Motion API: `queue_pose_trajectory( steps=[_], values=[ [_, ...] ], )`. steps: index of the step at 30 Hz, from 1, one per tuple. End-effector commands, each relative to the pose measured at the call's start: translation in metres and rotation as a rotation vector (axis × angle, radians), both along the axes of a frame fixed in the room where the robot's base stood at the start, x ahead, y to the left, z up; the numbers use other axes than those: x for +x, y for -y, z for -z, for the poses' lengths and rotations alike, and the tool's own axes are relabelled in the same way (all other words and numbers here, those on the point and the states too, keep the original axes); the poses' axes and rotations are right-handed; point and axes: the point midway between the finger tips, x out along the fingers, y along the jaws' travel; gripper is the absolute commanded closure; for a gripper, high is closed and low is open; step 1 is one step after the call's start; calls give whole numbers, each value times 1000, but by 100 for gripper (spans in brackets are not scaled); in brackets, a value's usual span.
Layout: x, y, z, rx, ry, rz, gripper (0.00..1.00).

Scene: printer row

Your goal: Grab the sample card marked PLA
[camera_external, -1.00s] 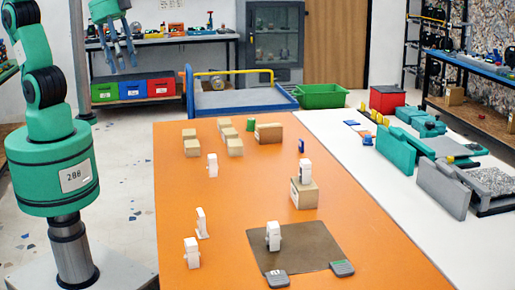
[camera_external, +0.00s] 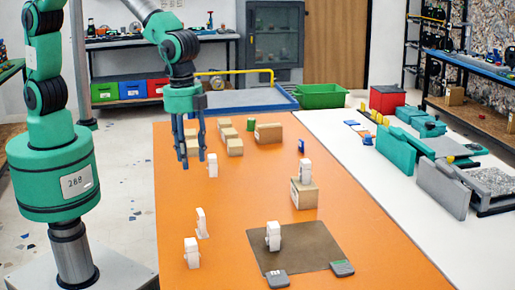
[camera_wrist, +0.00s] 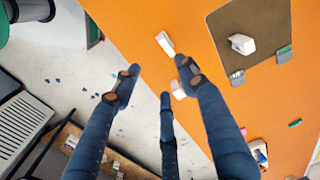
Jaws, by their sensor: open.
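Two small dark grey cards lie at the front edge of the brown mat (camera_external: 300,240): a left card (camera_external: 277,279) and a right card (camera_external: 342,269) with a green patch. They also show in the wrist view, the left card (camera_wrist: 237,77) and the right card (camera_wrist: 284,53). I cannot read PLA on either. My gripper (camera_external: 187,155) is open and empty, pointing down above the left side of the orange table, far behind the cards. In the wrist view its dark fingers (camera_wrist: 158,80) are spread with nothing between them.
White upright pieces stand near the gripper (camera_external: 212,166), at the table's left (camera_external: 201,223), at front left (camera_external: 192,252) and on the mat (camera_external: 273,236). Another stands on a cardboard box (camera_external: 304,194). Several small boxes (camera_external: 235,147) sit at the back. The table middle is clear.

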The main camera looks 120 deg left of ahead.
Motion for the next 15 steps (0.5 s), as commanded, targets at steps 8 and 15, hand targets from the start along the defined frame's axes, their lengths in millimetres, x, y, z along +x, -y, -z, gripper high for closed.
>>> queue_pose_trajectory(
  steps=[8,15],
  values=[
    [23,-3,57,0,-45,61,57],
    [25,-3,63,0,-50,69,57]
  ],
)
